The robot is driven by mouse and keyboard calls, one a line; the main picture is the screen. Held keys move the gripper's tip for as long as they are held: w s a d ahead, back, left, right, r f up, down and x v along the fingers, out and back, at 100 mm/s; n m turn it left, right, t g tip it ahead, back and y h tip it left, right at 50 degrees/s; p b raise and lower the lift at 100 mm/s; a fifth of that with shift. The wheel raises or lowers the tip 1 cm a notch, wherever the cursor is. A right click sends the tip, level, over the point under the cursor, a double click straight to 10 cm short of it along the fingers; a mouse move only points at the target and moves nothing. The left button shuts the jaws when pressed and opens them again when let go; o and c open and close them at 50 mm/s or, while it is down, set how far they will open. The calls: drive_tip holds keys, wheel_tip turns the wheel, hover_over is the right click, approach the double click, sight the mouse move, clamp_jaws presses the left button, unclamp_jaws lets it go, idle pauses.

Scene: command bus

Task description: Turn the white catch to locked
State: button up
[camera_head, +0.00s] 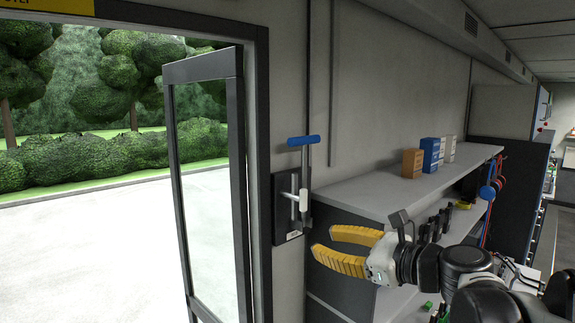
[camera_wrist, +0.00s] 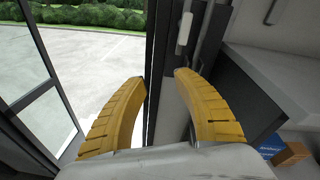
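The white catch (camera_head: 301,199) sits on a dark plate (camera_head: 284,222) on the wall, just right of the door frame. A grey rod with a blue handle (camera_head: 303,140) rises above it. In the wrist view a white piece, likely the catch (camera_wrist: 185,30), shows near the top, beyond my fingertips. My gripper (camera_head: 326,241) has two yellow fingers, spread apart with nothing between them. It is right of and a little below the catch in the head view and appears apart from it. The plate's small label is too small to read.
A glass door (camera_head: 243,180) with a dark frame stands open left of the plate, with paving and hedges outside. A shelf unit (camera_head: 378,198) with small boxes (camera_head: 412,163) stands right of the plate, close to my arm.

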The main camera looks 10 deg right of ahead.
sight(306, 196)
wheel_tip(306, 196, up, 7)
drive_tip(key=w+d+m+t+p, duration=0.2)
drive_tip(key=w+d+m, duration=0.1)
drive_tip(key=m, duration=0.1)
drive_tip(key=shift+y, duration=0.3)
drive_tip(key=x, duration=1)
drive_tip(key=shift+a+f+p, duration=0.25)
drive_tip(key=shift+a+p, duration=0.05)
drive_tip(key=shift+a, duration=0.2)
clamp_jaws()
